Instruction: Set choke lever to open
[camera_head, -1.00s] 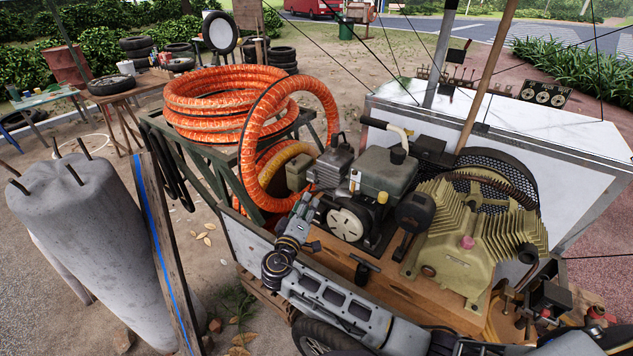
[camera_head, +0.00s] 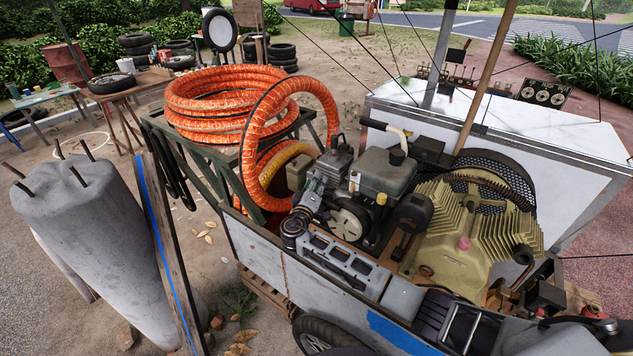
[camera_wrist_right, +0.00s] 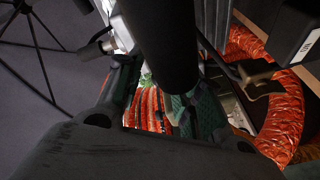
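The small engine (camera_head: 386,172) with its grey tank and white round recoil cover (camera_head: 347,222) stands on the cart, left of the ribbed yellow-tan compressor (camera_head: 470,235). I cannot clearly pick out the choke lever in the head view. My right gripper (camera_head: 322,182) is at the engine's left side, close to its upper parts; contact cannot be told. In the right wrist view its two fingers (camera_wrist_right: 155,105) stand apart, with orange hose visible between them in the background. A dark cylinder (camera_wrist_right: 165,45) blocks part of the gap. My left gripper is not in view.
Orange hose coils (camera_head: 230,100) lie on a green stand left of the engine. A wooden pole (camera_head: 490,75) and thin cables cross above the cart.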

